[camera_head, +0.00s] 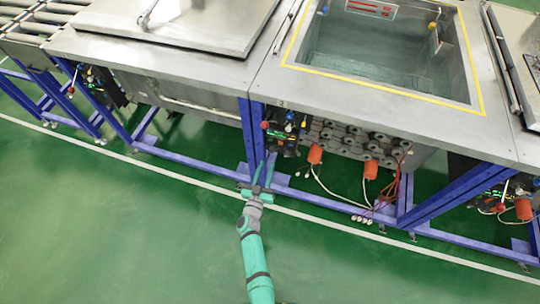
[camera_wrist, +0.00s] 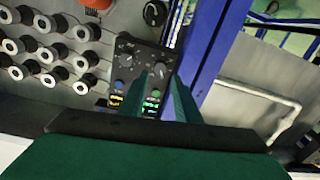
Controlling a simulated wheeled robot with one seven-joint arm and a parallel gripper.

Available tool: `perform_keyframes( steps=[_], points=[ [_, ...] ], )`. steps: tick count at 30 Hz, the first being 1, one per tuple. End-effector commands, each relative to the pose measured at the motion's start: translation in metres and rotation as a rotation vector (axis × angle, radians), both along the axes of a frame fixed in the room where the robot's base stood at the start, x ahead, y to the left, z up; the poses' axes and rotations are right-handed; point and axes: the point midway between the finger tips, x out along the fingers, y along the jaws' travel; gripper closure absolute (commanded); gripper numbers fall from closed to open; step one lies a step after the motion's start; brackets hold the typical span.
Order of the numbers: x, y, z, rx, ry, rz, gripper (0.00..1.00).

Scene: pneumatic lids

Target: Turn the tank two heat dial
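A dark control panel (camera_wrist: 138,62) shows in the wrist view, with a left dial (camera_wrist: 126,60) and a right dial (camera_wrist: 159,70). Their labels are too small to read, so I cannot tell which is the heat dial. Blue and green knobs or buttons sit below the dials. In the head view the panel area (camera_head: 288,128) is under the front edge of the open tank (camera_head: 375,55), by a blue post. My gripper (camera_head: 264,171) is open and empty, fingers pointing toward the panel. In the wrist view its fingers (camera_wrist: 163,98) overlap the panel's lower part; contact cannot be told.
A blue frame post (camera_wrist: 212,55) stands close to the right of the panel in the wrist view. Several round cylinders (camera_head: 350,138) and orange floats or plugs (camera_head: 315,154) with cables are right of the panel. A lidded tank (camera_head: 185,22) is left. The green floor (camera_head: 120,220) in front is clear.

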Motion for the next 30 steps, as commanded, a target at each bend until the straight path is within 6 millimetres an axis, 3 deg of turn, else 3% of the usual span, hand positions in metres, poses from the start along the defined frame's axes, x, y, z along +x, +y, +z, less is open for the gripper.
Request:
perform_keyframes(
  steps=[6, 12, 25, 28, 30],
  points=[
    [0.038, -0.011, 0.001, 0.000, -0.001, -0.002, 0.71],
    [0.058, -0.016, 0.000, 0.000, -0.001, -0.001, 0.71],
    [0.064, -0.018, 0.000, 0.000, 0.000, 0.001, 0.71],
    [0.064, -0.017, 0.000, 0.000, 0.000, 0.001, 0.94],
    [0.064, -0.017, 0.000, 0.000, 0.000, 0.001, 1.00]
  ],
)
